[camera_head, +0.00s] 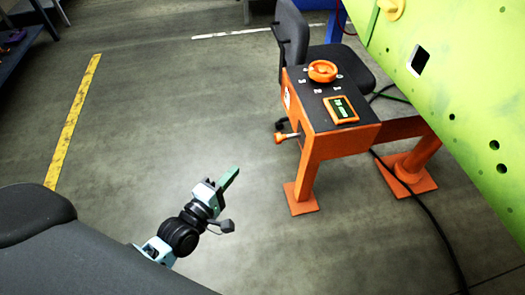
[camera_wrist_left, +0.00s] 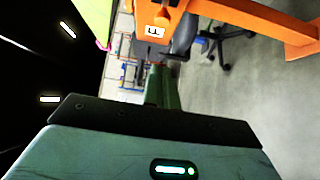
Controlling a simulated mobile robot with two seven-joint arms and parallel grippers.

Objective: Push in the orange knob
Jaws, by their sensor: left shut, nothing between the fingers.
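The orange knob (camera_head: 281,138) sticks out on a short stem from the left side of the orange stand (camera_head: 310,155), below its dark top panel. My left gripper (camera_head: 232,174) is to the left of the knob and nearer the camera, over open floor. Its green fingers are shut together and empty, apart from the knob. In the left wrist view, the shut fingers (camera_wrist_left: 162,72) point towards the orange stand (camera_wrist_left: 240,14). A small orange shape shows above the white label there, but I cannot tell if it is the knob. My right gripper is out of view.
An orange handwheel (camera_head: 322,71) and an orange-framed display (camera_head: 341,109) sit on the panel. A dark chair (camera_head: 292,35) stands behind the stand. A large green panel (camera_head: 455,85) fills the right. Cables lie on the floor; the floor left of the stand is clear.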

